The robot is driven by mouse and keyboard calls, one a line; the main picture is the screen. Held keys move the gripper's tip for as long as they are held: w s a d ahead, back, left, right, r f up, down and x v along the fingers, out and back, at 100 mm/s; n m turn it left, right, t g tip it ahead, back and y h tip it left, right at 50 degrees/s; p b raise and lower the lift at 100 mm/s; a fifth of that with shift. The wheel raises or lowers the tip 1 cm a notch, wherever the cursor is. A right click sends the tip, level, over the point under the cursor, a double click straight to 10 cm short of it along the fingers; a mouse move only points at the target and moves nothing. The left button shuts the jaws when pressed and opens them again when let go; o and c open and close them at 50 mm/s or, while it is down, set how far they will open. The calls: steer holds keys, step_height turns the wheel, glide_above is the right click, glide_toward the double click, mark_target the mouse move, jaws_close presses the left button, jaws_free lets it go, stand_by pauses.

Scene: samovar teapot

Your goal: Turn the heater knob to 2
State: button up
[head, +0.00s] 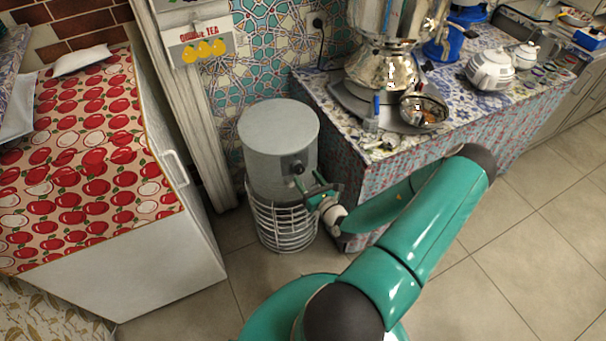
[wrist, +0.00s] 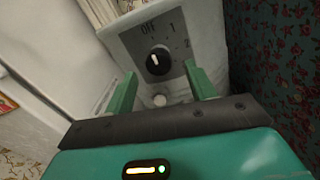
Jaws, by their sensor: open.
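The heater (head: 278,135) is a grey cylinder on a wire cage base, standing on the floor in the head view. Its black knob (head: 298,168) is on the side facing my arm. In the wrist view the round knob (wrist: 158,60) sits on a dark plate marked OFF, 1 and 2. Its white mark points up toward OFF. My gripper (wrist: 160,88) is open, its two green fingers either side of and below the knob in the picture, apart from it. In the head view my gripper (head: 318,190) is close in front of the knob.
A table (head: 385,165) with a samovar (head: 385,68), a bowl (head: 423,110) and a white teapot (head: 490,68) stands right of the heater. A white cabinet (head: 165,265) with an apple-print cloth is at left. Tiled floor is clear at right.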

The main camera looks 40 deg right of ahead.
mark_target(301, 171)
steer(key=shift+x, duration=1.6)
steer(key=shift+a, duration=0.1)
steer(key=c, duration=1)
steer(key=shift+o, duration=0.2)
